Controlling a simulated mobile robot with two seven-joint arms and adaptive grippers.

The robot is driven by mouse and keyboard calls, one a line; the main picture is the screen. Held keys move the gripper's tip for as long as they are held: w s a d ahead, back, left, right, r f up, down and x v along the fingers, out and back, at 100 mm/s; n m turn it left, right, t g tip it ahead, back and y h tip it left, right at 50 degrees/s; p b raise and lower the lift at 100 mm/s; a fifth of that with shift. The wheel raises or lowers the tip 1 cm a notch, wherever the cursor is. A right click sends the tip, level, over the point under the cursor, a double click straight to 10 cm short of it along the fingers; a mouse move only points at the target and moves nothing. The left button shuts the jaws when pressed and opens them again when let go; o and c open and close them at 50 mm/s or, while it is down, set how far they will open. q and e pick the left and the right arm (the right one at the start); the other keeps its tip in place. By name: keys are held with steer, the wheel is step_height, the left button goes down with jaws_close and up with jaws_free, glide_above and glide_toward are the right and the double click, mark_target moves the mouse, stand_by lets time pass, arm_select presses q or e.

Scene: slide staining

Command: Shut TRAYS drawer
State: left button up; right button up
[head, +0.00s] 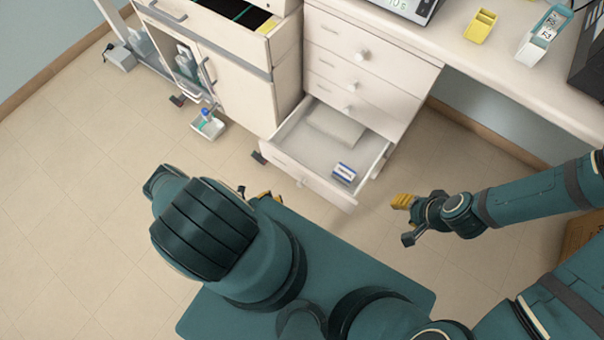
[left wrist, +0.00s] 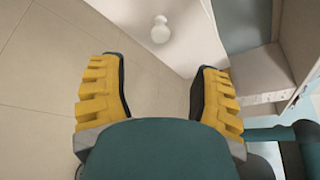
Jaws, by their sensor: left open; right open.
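The bottom drawer (head: 282,142) of the white drawer unit is pulled well out. A pale flat item (head: 335,125) and a small blue-and-white box (head: 344,173) lie inside it. Its front carries a round white knob (head: 300,182), and a white knob on a pale front also shows in the left wrist view (left wrist: 160,30). No TRAYS label is readable. My left gripper (head: 262,194) is open just in front of the drawer front, mostly hidden by my arm; its yellow fingers (left wrist: 158,78) are apart with nothing between them, short of the knob. My right gripper (head: 405,205) is open and empty, right of the drawer.
The drawers above (head: 350,70) are shut. Left of them stands a white cabinet (head: 235,85) with an open top drawer holding dark contents. The counter (head: 490,70) holds a yellow holder (head: 480,25). Floor in front is clear.

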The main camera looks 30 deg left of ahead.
mark_target(298, 185)
arm_select(q)
steer(key=b+x, duration=0.1)
steer(key=x, duration=1.1)
steer(key=shift+w+d+b, duration=0.1)
steer(key=shift+b, duration=0.2)
jaws_close()
